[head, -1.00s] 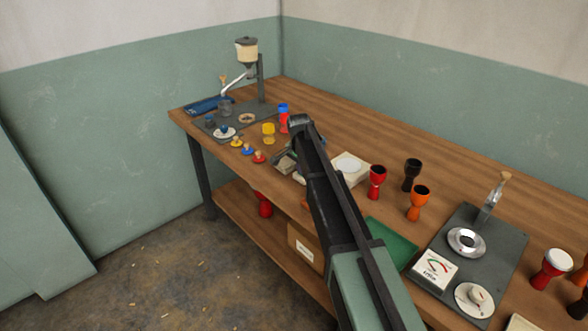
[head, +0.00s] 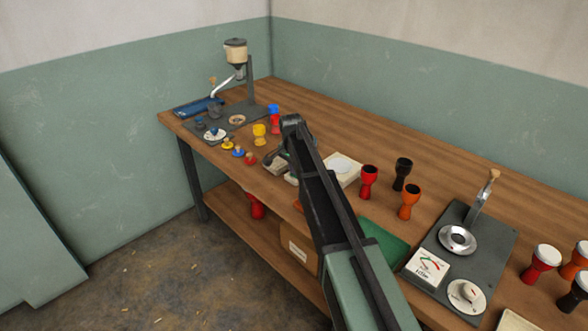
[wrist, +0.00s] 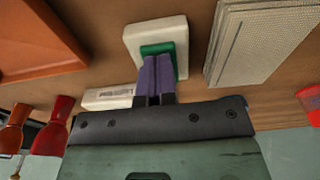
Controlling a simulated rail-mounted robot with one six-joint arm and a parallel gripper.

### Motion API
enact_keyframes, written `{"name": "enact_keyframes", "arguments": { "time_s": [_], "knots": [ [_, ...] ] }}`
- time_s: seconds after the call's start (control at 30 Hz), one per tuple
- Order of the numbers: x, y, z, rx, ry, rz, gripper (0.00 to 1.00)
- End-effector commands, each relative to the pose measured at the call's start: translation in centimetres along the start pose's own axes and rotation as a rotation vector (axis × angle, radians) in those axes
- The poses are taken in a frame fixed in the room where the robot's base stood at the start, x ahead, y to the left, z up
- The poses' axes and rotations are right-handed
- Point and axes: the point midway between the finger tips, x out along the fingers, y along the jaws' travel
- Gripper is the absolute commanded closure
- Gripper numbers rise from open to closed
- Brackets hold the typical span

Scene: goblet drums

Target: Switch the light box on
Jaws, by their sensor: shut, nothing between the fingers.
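A cream box with a pale round top (head: 343,167), which looks like the light box, stands mid-table in the head view, just right of my arm. In the wrist view, a small cream block (wrist: 133,38) carries a green rocker or button (wrist: 152,48). My gripper (wrist: 157,60) has its purple fingers shut together, empty, with the tips over the green part. I cannot tell whether they touch it. In the head view my arm hides the fingertips. Whether the light is lit cannot be told.
A red drum (head: 368,182), a black one (head: 402,173) and an orange one (head: 409,202) stand right of the box. A beige ribbed panel (wrist: 262,42) and a small labelled white piece (wrist: 108,97) lie close to my fingers. An orange tray (wrist: 38,40) is further left.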

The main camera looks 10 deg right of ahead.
Motion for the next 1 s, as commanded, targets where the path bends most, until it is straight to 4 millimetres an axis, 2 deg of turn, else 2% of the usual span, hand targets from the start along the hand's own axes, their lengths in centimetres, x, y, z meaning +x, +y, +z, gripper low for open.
{"name": "enact_keyframes", "arguments": {
  "time_s": [0.13, 0.23, 0.6, 0.7, 0.8, 1.0],
  "knots": [
    [-1.1, 0.0, -0.2, 0.002, 0.003, 0.0, 1.0],
    [-2.9, 0.1, 0.0, 0.0, 0.002, -0.001, 1.0],
    [-12.2, 0.1, 0.3, -0.002, -0.001, -0.002, 1.0],
    [-13.8, 0.1, 0.4, -0.002, -0.001, -0.002, 1.0],
    [-14.5, 0.1, 0.4, -0.002, -0.001, -0.002, 1.0],
    [-14.3, 0.1, 0.5, -0.002, -0.001, -0.002, 1.0]
  ]
}}
